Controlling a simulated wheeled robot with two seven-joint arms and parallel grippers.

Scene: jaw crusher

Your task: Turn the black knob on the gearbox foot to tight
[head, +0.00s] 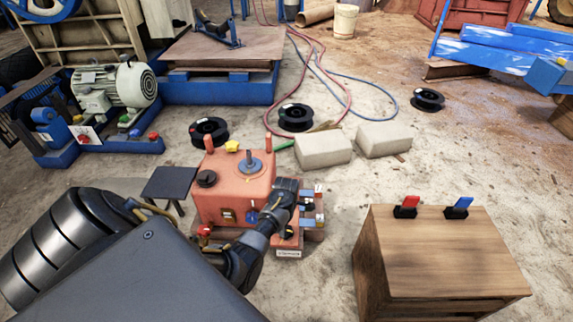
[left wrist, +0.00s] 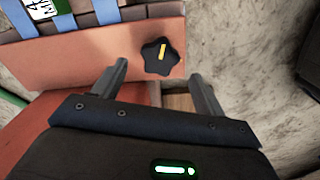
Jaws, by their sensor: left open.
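The orange-red gearbox (head: 219,191) stands on the floor in the middle of the head view. In the left wrist view, a black star-shaped knob (left wrist: 153,62) with a yellow mark sits on the orange foot face (left wrist: 90,58). The yellow mark points nearly straight up in that picture. My left gripper (left wrist: 160,72) is open, with one finger on either side of the knob's lower part and a visible gap to each. I cannot tell whether the fingertips reach its depth. In the head view, my left arm and gripper cover the gearbox's right side, and I cannot make out the knob there.
A wooden box (head: 440,255) with a red and a blue switch stands to the right. Two pale blocks (head: 322,150) and black spools (head: 296,117) lie behind the gearbox. A small dark stool (head: 170,182) is at its left. Floor between gearbox and wooden box is clear.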

